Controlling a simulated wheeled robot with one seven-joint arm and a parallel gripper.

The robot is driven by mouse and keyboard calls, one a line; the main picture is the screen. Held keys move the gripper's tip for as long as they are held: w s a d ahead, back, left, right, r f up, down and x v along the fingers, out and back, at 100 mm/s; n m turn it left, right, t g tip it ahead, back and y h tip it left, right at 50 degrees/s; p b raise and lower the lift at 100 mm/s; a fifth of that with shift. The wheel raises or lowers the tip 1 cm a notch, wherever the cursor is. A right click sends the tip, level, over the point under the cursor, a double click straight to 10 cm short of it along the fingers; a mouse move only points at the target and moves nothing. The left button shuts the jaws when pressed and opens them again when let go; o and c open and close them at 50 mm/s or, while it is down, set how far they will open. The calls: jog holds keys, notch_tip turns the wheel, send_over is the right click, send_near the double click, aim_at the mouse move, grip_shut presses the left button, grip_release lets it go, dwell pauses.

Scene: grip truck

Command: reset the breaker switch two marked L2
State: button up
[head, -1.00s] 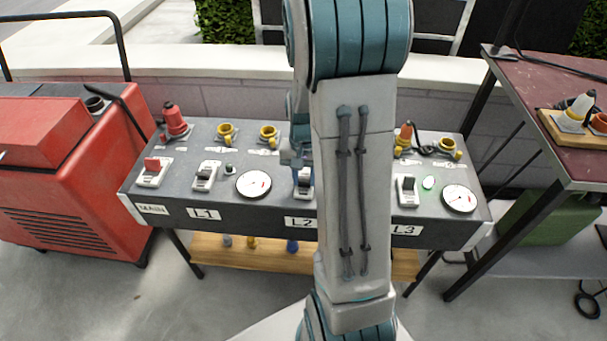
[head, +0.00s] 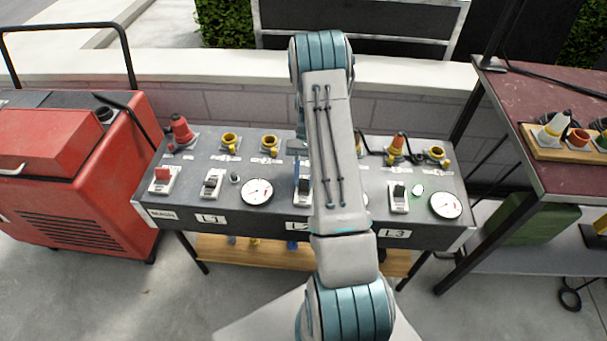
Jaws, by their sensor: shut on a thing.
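The L2 breaker switch (head: 304,197) sits in a white plate on the grey panel box, above the L2 label (head: 299,226), which is partly covered by my arm. My gripper (head: 302,176) is at this switch, coming down from above, with a narrow strip of it showing left of my arm. It is shut on the switch's lever. The lever's exact position is hidden. The MAIN switch (head: 163,179) is red, the L1 switch (head: 211,184) and L3 switch (head: 399,197) have dark levers.
A red generator (head: 60,190) is at left, a dark red table (head: 500,100) at right.

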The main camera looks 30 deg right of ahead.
jog(key=shift+w+d+f+g+y, duration=0.15)
jog(key=shift+w+g+y, duration=0.25)
jog(key=shift+g, duration=0.2)
jog(key=o, duration=1)
jog(key=p+v, duration=0.7)
jog(key=v, duration=0.6)
jog(key=shift+w+r, duration=0.15)
jog(key=shift+r, duration=0.05)
jog(key=shift+w+d+p, duration=0.1)
jog(key=shift+d+p, duration=0.15)
jog(key=shift+p, duration=0.8)
